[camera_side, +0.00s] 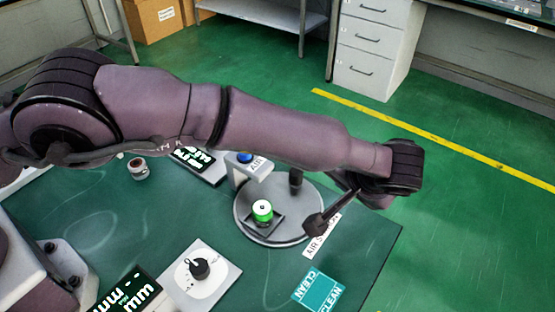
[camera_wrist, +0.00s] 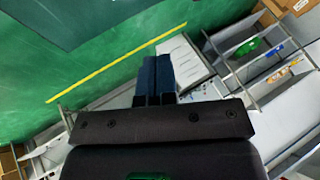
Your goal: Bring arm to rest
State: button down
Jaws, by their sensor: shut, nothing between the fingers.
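My arm stretches from the left across the side view, above the green worktable (camera_side: 379,244). Its dark wrist end hangs past the round plate, near the table's right edge. In the wrist view my gripper (camera_wrist: 156,64) shows with its two dark fingers side by side, shut and empty. Beyond the fingers are the green floor and furniture, and they touch nothing that I can see. In the side view I cannot make out the fingertips clearly.
Below my arm stand a round grey plate (camera_side: 246,229) with a green-and-white cylinder (camera_side: 262,211), and a grey stand (camera_side: 247,167) with a blue top. A dial box (camera_side: 200,272), a display (camera_side: 130,290) and a teal "CLEAN" pad (camera_side: 319,290) lie in front. White drawers (camera_side: 372,45) stand behind.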

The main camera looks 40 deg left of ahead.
jog(key=s+a+r+h, duration=0.1)
jog(key=s+a+r, duration=0.6)
jog(key=a, duration=0.4)
jog(key=s+a+r+h, duration=0.2)
jog(key=s+a+r, duration=0.5)
jog(key=s+a, duration=0.3)
jog(key=s+a+r+h, duration=0.2)
jog(key=s+a+r, duration=0.6)
jog(key=a, duration=0.4)
jog(key=shift+s+a, duration=0.35)
jog(key=shift+s, duration=0.4)
